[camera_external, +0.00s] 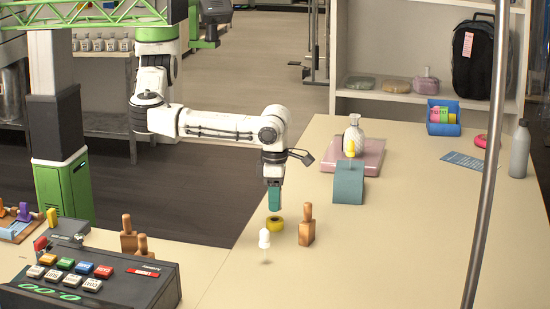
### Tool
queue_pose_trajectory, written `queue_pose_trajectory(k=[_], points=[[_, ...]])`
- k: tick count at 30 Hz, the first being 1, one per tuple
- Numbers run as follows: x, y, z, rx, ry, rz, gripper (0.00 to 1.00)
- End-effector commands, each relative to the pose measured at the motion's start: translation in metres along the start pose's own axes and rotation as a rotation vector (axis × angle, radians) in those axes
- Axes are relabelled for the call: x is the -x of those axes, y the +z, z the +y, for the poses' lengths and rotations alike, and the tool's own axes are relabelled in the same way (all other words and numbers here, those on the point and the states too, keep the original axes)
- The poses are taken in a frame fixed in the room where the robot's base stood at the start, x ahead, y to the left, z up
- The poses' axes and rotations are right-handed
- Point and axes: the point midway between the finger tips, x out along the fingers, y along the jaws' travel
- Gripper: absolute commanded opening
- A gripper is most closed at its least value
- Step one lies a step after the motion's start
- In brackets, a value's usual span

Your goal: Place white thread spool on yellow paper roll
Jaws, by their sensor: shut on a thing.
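My gripper (274,188) points straight down over the table's left part. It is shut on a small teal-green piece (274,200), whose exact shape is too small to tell. The yellow paper roll (275,228) lies flat just below, its dark hole facing up; whether the teal piece touches it I cannot tell. A small white piece (264,236), which looks like the white thread spool, stands upright just in front and slightly left of the roll. It has a wide upper part and a thin, pale lower part.
A wooden peg-like block (307,225) stands close right of the roll. A teal block (349,183) and a pink scale-like plate (357,163) are farther back. A cash register (100,279) fills the lower left. A metal pole (488,180) crosses the right side. The front right table is clear.

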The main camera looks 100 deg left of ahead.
Motion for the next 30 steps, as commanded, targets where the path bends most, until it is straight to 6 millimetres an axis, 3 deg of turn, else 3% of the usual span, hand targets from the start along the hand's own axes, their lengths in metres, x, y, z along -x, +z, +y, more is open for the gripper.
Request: queue_pose_trajectory(k=[6,17,18,25,30], points=[[-0.027,-0.001,0.001,0.001,0.002,0.001,0.05],[-0.033,-0.001,0.001,0.001,0.000,0.001,0.05],[-0.032,-0.001,0.001,0.001,0.000,0.001,0.36],[-0.031,-0.001,0.001,0.001,0.000,0.001,0.58],[-0.031,-0.001,0.001,0.001,0.000,0.001,0.59]])
